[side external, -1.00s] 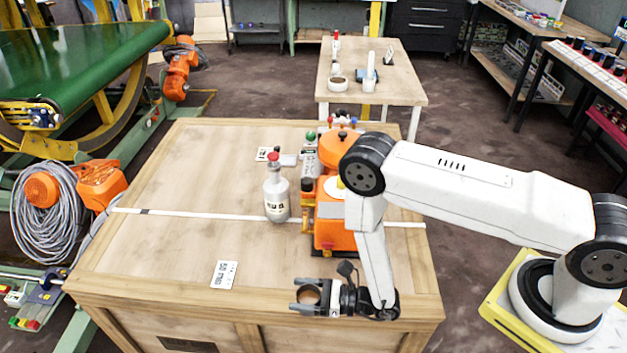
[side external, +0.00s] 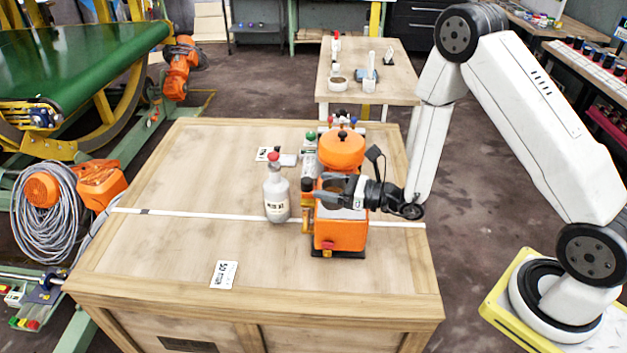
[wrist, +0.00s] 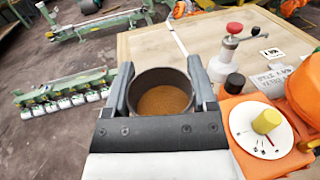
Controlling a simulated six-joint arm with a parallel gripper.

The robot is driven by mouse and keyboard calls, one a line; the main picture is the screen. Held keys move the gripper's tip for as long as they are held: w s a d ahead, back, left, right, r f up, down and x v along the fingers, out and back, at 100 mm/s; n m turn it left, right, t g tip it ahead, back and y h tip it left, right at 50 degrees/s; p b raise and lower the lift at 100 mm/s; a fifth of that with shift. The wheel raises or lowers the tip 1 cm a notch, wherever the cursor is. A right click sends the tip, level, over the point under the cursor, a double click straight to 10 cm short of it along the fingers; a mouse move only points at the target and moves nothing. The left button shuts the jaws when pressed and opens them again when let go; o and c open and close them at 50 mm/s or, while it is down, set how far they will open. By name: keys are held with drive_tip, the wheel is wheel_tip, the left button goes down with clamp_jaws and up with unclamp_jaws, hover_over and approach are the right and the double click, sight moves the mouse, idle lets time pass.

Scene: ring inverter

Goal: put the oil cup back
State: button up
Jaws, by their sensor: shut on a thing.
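The oil cup (wrist: 162,100) is a dark round cup, open at the top, with brown-orange contents. In the wrist view my gripper (wrist: 161,78) is shut on it, one finger on each side, and the cup looks roughly upright. In the side view my gripper (side external: 335,190) is raised in front of the upper part of the orange machine (side external: 340,234). The cup is hard to make out there among the dark fingers. The machine stands on the crate top, and its white dial with a yellow knob (wrist: 266,121) is just right of my gripper in the wrist view.
A grey bottle with a red cap (side external: 276,192) stands just left of the machine. A white label card (side external: 224,274) lies at the front of the wooden crate top (side external: 170,220). Small bottles stand behind the machine.

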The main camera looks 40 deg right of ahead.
drive_tip(key=d+r, duration=0.4)
drive_tip(key=d, duration=0.1)
drive_tip(key=shift+s+r+m+t+h, duration=0.3)
drive_tip(key=shift+s+h, duration=0.05)
drive_tip(key=shift+h, duration=0.05)
drive_tip(key=shift+r, duration=0.1)
